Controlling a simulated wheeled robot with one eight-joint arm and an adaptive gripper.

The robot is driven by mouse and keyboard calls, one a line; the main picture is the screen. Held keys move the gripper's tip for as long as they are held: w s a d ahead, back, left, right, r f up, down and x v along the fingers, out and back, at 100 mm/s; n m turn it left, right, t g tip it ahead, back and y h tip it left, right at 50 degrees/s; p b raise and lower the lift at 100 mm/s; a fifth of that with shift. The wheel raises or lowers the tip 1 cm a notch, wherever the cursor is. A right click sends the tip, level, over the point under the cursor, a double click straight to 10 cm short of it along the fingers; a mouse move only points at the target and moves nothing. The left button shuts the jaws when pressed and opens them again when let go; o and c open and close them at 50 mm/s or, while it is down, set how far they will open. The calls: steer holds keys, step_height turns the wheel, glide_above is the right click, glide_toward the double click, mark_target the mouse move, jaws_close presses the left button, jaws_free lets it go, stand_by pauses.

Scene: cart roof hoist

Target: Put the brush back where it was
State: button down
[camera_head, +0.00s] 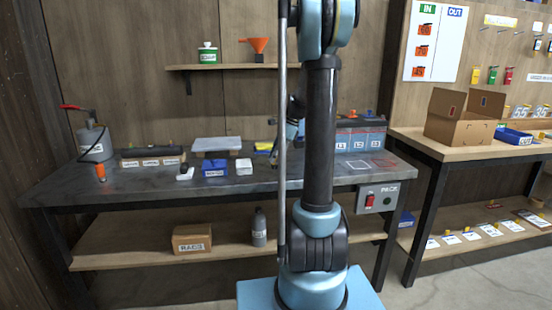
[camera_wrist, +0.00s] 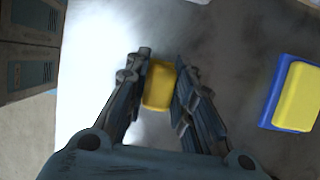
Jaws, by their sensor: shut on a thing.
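My gripper (camera_wrist: 160,78) is shut on a yellow block-like thing, which I take to be the brush (camera_wrist: 158,88). Its end shows between the two fingers in the wrist view, above the grey bench top. No bristles show, and I cannot tell its height over the bench. In the head view my arm hides most of the gripper and the brush. A white outlined rectangle (camera_head: 370,164) lies on the right part of the bench top.
A blue holder with a yellow pad (camera_wrist: 295,95) sits to the right in the wrist view. Labelled grey-blue boxes (camera_head: 358,138) stand at the bench's right rear. A blue box (camera_head: 214,168) and a white block (camera_head: 244,167) stand left of my arm. An open carton (camera_head: 465,118) is farther right.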

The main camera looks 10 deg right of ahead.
steer(key=c, duration=1.4)
jaws_free()
steer(key=shift+o, duration=0.2)
steer(key=v, duration=1.2)
steer(key=s+a+f+n+h, duration=0.1)
steer(key=s+a+n, duration=0.25)
steer(key=s, duration=0.55)
steer(key=s+f+n+t+h, duration=0.1)
steer(key=s+f+n, duration=0.6)
steer(key=s, duration=0.6)
steer(key=s+f+n+t+h, duration=0.1)
steer(key=s+f+n+h, duration=0.1)
steer(key=s+f+n, duration=0.5)
steer(key=s+f, duration=0.3)
steer(key=s, duration=0.2)
steer(key=shift+s+a+f+n+h, duration=0.2)
steer(key=shift+s+a+n+h, duration=0.1)
steer(key=shift+s+a+n, duration=0.1)
